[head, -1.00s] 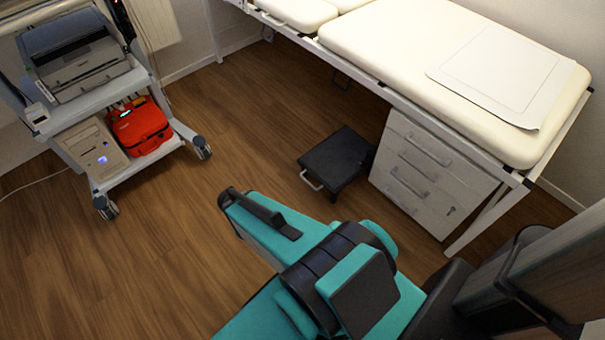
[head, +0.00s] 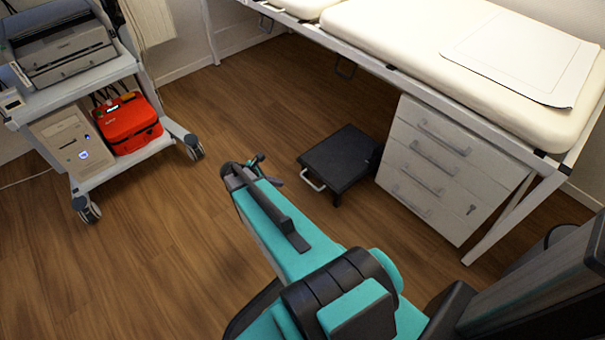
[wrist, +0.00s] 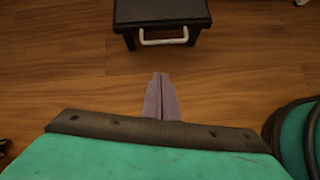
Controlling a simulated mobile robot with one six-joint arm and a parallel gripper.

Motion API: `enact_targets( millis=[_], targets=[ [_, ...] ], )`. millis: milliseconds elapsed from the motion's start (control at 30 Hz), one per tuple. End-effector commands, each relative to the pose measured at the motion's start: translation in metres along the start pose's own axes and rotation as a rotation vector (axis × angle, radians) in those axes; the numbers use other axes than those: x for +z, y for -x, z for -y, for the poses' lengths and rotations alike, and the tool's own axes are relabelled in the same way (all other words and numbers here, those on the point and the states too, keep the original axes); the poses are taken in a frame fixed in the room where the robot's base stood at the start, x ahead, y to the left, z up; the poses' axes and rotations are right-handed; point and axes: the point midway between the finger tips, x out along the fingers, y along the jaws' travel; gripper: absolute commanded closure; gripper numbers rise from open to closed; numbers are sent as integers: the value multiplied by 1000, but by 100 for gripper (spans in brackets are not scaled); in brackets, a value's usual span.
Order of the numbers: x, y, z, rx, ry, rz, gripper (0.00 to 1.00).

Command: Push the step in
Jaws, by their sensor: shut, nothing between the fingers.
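The step (head: 341,160) is a low black stool with a white handle on its near side. It stands on the wooden floor beside the drawer cabinet, out past the edge of the examination bed. In the wrist view the step (wrist: 160,12) is at the top, its handle (wrist: 163,42) facing me. My gripper (wrist: 161,76) is shut and empty, pointing at the handle with a gap of floor showing between them. In the head view my gripper's tip shows only in part beyond the teal arm, left of the step.
A white drawer cabinet (head: 437,170) stands right of the step, under the cream examination bed (head: 400,40). A wheeled cart (head: 115,170) with a printer and a red case (head: 128,122) stands at left. The floor (head: 170,250) between cart and arm is clear.

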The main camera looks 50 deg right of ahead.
Motion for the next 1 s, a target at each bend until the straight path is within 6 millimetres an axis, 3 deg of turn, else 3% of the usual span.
enact_targets(
  millis=[33,100,333,1000],
  targets=[
    [-1,-14,-10,14,30,19,100],
    [7,-22,-21,32,78,48,100],
    [27,-34,-44,61,180,113,100],
    [33,-42,-47,64,199,126,100]
  ],
)
